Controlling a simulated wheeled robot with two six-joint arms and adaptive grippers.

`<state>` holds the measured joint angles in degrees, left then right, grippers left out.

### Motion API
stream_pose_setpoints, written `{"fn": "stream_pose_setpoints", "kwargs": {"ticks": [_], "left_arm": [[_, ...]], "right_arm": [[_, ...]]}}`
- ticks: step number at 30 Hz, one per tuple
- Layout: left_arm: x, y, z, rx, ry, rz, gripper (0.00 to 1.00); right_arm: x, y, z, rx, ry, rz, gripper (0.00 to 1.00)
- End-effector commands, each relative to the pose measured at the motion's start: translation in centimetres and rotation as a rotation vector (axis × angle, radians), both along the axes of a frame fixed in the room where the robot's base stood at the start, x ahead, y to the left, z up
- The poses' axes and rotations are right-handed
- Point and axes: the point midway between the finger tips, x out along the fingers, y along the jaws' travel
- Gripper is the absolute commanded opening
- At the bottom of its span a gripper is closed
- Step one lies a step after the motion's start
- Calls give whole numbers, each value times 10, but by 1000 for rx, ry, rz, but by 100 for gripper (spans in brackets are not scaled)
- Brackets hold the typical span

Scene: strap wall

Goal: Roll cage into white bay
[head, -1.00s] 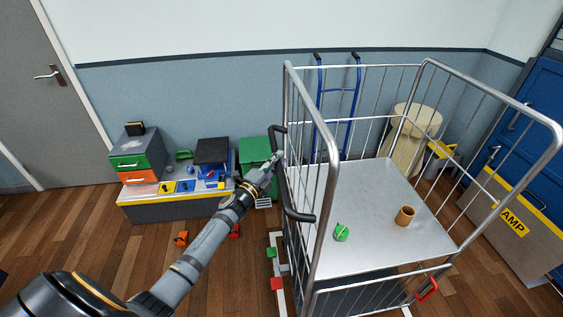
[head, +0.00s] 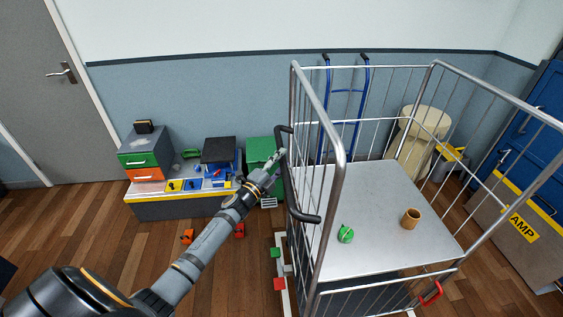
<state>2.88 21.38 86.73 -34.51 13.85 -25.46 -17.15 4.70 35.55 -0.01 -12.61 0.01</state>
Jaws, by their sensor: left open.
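The roll cage (head: 338,153) is a silver wire-sided trolley with a flat grey deck, standing right of centre. A black handle bar (head: 291,190) is on its left side. My left gripper (head: 277,157) is open beside the upper part of that bar. I cannot tell whether its fingers are around the bar or only near it. White strips on the floor (head: 286,293), likely the white bay's edge, show along the cage's left side; the cage hides the rest. My right gripper is out of view.
A green item (head: 345,234) and a brown cup (head: 410,219) sit on the deck. A low bench (head: 170,209) with drawers and bins stands left along the wall. A blue hand truck (head: 326,110) and cream bin are behind; blue cabinets (head: 535,110) stand right. Floor at left is mostly clear.

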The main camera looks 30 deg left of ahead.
Motion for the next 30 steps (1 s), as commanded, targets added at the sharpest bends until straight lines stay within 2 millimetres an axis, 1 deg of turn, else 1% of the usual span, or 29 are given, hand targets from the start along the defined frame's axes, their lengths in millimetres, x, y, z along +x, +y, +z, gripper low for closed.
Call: {"fn": "stream_pose_setpoints", "kwargs": {"ticks": [4, 7, 21, 27, 30], "left_arm": [[-1, 0, 0, 0, -1, -1, 46], [-10, 2, -1, 0, 0, -1, 46], [-86, 16, -13, 2, 3, -3, 46], [-109, 20, -15, 3, 1, -3, 46], [-115, 21, -16, 0, 1, -1, 46]], "right_arm": [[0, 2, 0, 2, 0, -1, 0], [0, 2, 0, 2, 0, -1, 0], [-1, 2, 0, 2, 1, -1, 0], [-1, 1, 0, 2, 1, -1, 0], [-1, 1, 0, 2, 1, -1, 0]]}}
